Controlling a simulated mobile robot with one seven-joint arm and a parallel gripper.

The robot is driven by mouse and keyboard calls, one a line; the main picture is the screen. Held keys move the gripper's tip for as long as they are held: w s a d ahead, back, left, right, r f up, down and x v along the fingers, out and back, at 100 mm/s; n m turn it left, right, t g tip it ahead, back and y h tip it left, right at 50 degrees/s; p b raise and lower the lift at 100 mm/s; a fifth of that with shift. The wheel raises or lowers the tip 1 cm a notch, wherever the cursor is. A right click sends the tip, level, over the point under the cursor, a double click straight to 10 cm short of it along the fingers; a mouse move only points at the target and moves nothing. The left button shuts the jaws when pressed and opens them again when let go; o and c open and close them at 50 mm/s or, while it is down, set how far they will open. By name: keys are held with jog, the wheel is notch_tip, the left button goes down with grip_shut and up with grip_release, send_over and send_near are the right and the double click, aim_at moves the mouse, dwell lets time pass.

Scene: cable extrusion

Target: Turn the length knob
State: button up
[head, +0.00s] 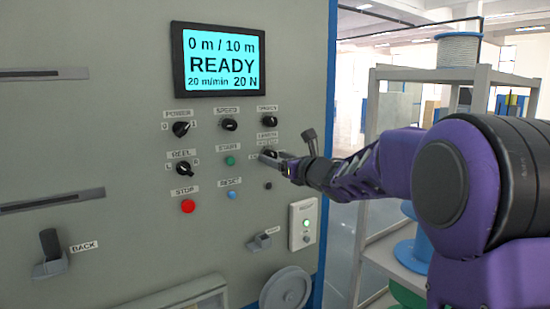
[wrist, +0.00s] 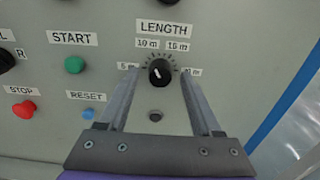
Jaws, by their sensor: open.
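The black length knob (wrist: 159,72) is on the grey panel under the "LENGTH" label in the wrist view, with marks around it for 5 m, 10 m, 15 m and a partly hidden one at right. Its white pointer line shows on its face. My gripper (wrist: 158,74) is open, with one finger on each side of the knob; I cannot tell whether they touch it. In the head view my gripper (head: 272,158) is at the length knob (head: 270,152), which it partly hides. The screen (head: 221,60) reads "0 m / 10 m READY", 20 m/min, 20 N.
Near the knob are the green start button (wrist: 74,65), blue reset button (wrist: 88,113) and red stop button (wrist: 23,110). Speed (head: 229,124), power (head: 181,128) and reel (head: 183,168) knobs sit left of it. A shelf rack (head: 430,74) with spools stands at right.

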grip_shut()
jog(key=shift+m, duration=0.3)
jog(key=m+b, duration=0.1)
jog(key=m, duration=0.9)
jog(key=shift+r+m+p, duration=0.15)
jog(key=shift+m+p, duration=0.15)
jog(key=shift+m, duration=0.1)
jog(key=m+p, duration=0.2)
jog(key=m, duration=0.4)
jog(key=shift+r, duration=0.15)
jog(key=m+p, duration=0.3)
jog(key=m, duration=0.3)
jog(key=shift+m, duration=0.3)
